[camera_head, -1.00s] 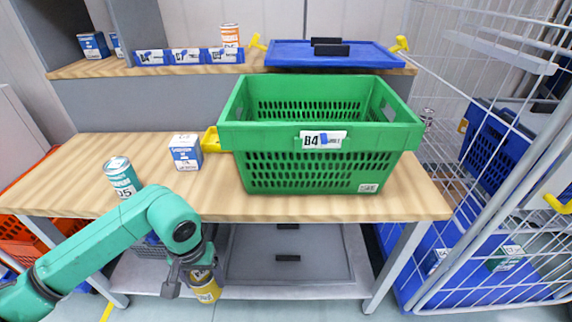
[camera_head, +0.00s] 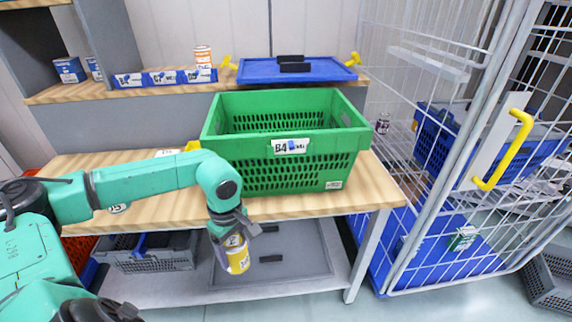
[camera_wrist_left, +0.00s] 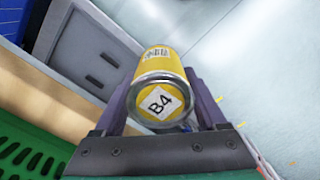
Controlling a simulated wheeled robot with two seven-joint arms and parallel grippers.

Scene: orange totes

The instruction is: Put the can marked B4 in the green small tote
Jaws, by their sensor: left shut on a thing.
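The yellow can (camera_head: 237,258) marked B4 on its end is held in my left gripper (camera_head: 235,238). In the left wrist view the can (camera_wrist_left: 160,85) sits between the two dark fingers of my left gripper (camera_wrist_left: 160,110), with its B4 label facing the camera. The green tote (camera_head: 290,172) stands on the wooden bench and carries a B4 label at its front. The held can is in front of the bench edge, below the tote's base and to its left. The tote's floor is hidden from the head view. My right gripper does not show clearly.
The wooden bench (camera_head: 380,190) has a lower shelf (camera_head: 190,288) with a grey crate (camera_head: 150,255) and a grey lid. A blue lid (camera_head: 295,70) lies on the upper shelf. A wire cage cart (camera_head: 470,170) stands at the right. Floor is free in front.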

